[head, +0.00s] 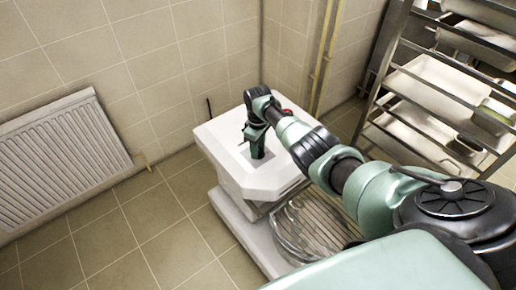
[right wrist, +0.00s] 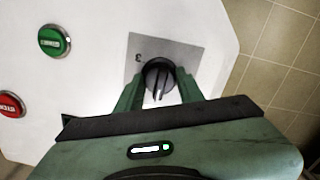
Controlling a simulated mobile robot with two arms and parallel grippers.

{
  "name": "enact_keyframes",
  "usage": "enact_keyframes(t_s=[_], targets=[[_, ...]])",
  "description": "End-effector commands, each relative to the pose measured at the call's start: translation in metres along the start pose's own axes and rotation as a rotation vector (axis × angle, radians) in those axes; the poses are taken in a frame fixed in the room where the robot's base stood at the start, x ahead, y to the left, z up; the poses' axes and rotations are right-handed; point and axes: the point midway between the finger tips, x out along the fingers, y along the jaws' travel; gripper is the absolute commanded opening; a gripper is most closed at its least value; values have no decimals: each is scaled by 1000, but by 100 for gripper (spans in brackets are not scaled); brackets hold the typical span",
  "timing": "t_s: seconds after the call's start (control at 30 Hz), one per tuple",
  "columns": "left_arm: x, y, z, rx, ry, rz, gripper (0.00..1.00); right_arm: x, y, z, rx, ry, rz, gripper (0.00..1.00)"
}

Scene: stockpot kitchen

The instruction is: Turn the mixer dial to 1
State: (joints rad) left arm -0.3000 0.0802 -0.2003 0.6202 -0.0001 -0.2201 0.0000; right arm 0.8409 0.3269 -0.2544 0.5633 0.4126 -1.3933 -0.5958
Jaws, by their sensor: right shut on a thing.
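The mixer (head: 235,165) is a white machine standing against the tiled wall in the head view. In the right wrist view its white top (right wrist: 100,60) carries a black round dial (right wrist: 158,78) on a grey plate (right wrist: 185,50). A "3" shows on the plate by the dial; other marks are hidden. My right gripper (right wrist: 160,90) is shut on the dial, one finger on each side. In the head view my right gripper (head: 257,152) points down onto the mixer top and hides the dial. My left gripper is not in view.
A green button (right wrist: 54,41) and a red button (right wrist: 11,104) sit on the mixer top beside the dial. A wire bowl guard (head: 310,225) is at the mixer's front. A tray rack (head: 375,110) stands right, a radiator (head: 60,145) left. The floor at left is clear.

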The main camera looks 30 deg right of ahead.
Motion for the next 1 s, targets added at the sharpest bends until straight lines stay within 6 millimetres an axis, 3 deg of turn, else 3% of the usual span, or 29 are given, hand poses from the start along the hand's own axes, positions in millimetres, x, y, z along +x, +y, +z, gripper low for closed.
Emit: enact_keyframes(t_s=[0.57,0.6,0.67,1.0], targets=[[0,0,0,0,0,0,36,-2,1,-2,-40,5,2,0],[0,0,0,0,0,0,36,-2,1,-2,-40,5,2,40],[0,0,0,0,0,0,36,-2,1,-2,-39,4,2,57],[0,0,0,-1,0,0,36,-2,0,-1,-38,2,1,59]])
